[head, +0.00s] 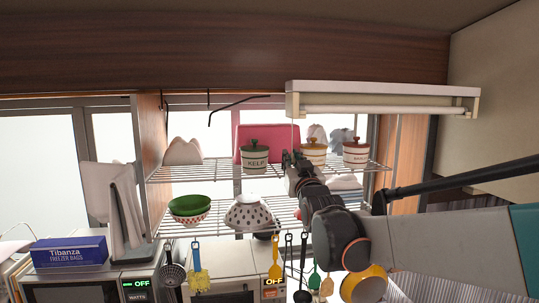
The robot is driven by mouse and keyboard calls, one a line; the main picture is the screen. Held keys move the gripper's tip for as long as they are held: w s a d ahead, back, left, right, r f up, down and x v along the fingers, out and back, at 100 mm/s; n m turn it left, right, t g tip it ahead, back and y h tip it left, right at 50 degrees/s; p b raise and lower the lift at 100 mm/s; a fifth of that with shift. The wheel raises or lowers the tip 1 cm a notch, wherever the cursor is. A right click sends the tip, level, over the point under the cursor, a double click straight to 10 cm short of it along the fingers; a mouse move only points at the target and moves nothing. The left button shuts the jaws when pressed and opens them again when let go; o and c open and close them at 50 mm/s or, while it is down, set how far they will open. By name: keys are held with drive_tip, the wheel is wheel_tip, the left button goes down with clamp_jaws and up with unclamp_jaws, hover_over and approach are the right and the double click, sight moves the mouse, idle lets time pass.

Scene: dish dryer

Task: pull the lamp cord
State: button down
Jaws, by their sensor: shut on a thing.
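The lamp (385,98) is a long white fixture with a pale tube, mounted under the dark wooden beam. Its cord (292,135) is a thin line hanging from the lamp's left end down to my gripper. My gripper (291,157) reaches up in front of the upper wire shelf, below the lamp's left end. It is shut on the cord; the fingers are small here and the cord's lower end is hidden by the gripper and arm.
The wire rack's upper shelf (215,172) holds lidded canisters, including a green one (255,157), close to my gripper. Bowls (188,207) stand on the lower shelf. Utensils hang below. A microwave (88,287) and freezer bag box (69,253) are at lower left.

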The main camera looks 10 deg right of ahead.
drive_tip(key=shift+f, duration=0.35)
drive_tip(key=shift+f+b, duration=0.35)
drive_tip(key=shift+b, duration=0.15)
drive_tip(key=shift+f+b, duration=0.4)
drive_tip(key=shift+f, duration=0.15)
drive_tip(key=shift+r+p, duration=0.9)
drive_tip(key=shift+r, duration=0.45)
drive_tip(key=c, duration=1.4)
unclamp_jaws()
drive_tip(key=shift+o, duration=0.2)
drive_tip(key=s+p, duration=0.1)
drive_tip(key=s, duration=0.8)
drive_tip(key=shift+p, duration=0.35)
